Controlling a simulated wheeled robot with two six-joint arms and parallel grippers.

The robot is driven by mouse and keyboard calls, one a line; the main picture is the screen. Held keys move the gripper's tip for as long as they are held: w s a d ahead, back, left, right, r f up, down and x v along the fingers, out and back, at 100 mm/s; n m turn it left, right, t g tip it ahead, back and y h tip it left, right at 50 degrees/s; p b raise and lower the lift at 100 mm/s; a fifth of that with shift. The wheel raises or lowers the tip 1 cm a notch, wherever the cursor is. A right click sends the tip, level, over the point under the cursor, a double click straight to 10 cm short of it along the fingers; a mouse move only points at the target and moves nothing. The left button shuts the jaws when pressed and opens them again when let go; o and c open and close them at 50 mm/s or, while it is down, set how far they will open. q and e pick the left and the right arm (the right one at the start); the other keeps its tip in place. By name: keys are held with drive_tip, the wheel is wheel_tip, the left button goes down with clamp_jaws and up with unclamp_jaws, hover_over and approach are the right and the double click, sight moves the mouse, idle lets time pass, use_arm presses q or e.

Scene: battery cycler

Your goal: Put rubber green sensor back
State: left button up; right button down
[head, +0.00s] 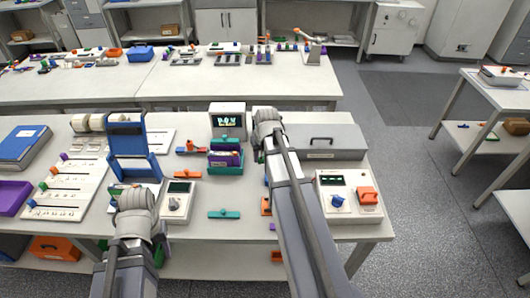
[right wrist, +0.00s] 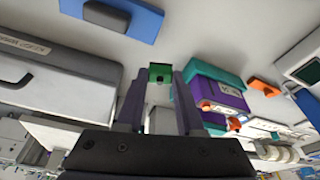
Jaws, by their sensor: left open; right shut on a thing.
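A small green sensor (right wrist: 160,73) with a dark spot on its face is held between the fingertips of my right gripper (right wrist: 160,84), as seen in the right wrist view. In the head view my right gripper (head: 266,128) is over the table, just right of the teal box; the sensor is hidden there. My left gripper (head: 135,198) is open above the table at the lower left, beside the small grey meter (head: 178,201). Its fingertips are hard to make out.
A teal box with purple items (head: 226,168) stands left of my right gripper, below a small monitor (head: 228,121). A grey case (head: 325,142) and a white device with an orange block (head: 349,195) are at right. A teal piece (head: 224,214) lies near the front edge.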

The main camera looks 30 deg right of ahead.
drive_tip(key=r+n+p, duration=0.1)
hover_over(262, 154)
drive_tip(key=f+b, duration=0.6)
drive_tip(key=shift+s+a+f, duration=0.1)
drive_tip(key=shift+s+f, duration=0.1)
drive_tip(key=shift+s, duration=0.15)
wheel_tip(262, 154, down, 4)
drive_tip(key=b, duration=0.4)
drive_tip(key=shift+r, duration=0.2)
drive_tip(key=shift+f, duration=0.15)
drive_tip(key=c, duration=0.8)
unclamp_jaws()
